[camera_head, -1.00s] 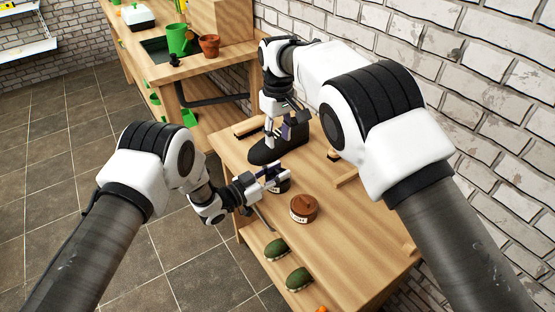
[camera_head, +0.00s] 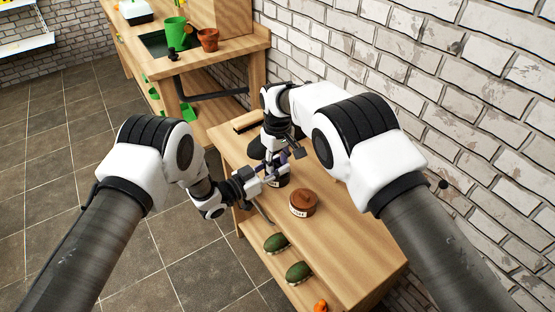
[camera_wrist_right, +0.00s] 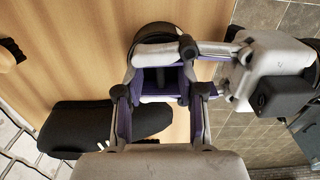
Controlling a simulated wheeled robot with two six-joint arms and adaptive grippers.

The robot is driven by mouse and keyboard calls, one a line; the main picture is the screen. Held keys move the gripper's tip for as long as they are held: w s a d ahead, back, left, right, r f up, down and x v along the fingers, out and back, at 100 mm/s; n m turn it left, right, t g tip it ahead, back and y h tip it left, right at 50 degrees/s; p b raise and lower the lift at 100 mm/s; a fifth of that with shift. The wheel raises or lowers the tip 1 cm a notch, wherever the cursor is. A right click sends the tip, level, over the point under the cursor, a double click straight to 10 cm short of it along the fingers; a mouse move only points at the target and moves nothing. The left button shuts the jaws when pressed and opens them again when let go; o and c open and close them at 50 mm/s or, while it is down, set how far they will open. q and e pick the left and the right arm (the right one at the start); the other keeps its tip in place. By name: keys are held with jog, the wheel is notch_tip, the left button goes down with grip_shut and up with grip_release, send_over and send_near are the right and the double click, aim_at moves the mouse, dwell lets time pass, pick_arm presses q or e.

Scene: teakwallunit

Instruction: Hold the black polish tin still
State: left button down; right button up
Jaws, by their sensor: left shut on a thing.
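The black polish tin (camera_head: 281,183) stands on the wooden bench, mostly hidden behind my grippers. It also shows in the right wrist view as a dark round shape (camera_wrist_right: 152,34) at the top. My left gripper (camera_head: 270,178) is shut on the tin from the left side. My right gripper (camera_head: 275,165) is above the tin, pointing down. In the right wrist view its fingers (camera_wrist_right: 161,68) stand apart, close over the left gripper and the tin. Whether they touch the tin cannot be told.
A black shoe (camera_wrist_right: 85,125) lies behind the grippers. Two green-topped brushes (camera_head: 298,272) lie on a lower ledge. The bench top (camera_head: 350,240) is clear toward the near right. A brick wall borders the bench.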

grip_shut()
pick_arm(q)
jog(key=shift+f, duration=0.2)
pick_arm(e)
jog(key=shift+r, duration=1.2)
pick_arm(q)
jog(key=shift+s, duration=0.1)
jog(key=shift+r, duration=0.1)
pick_arm(e)
jog(key=shift+f, duration=0.1)
jog(key=shift+r+g+y, duration=0.35)
jog(key=shift+g+y, duration=0.15)
jog(key=shift+y, duration=0.1)
pick_arm(q)
jog(key=shift+r, duration=0.1)
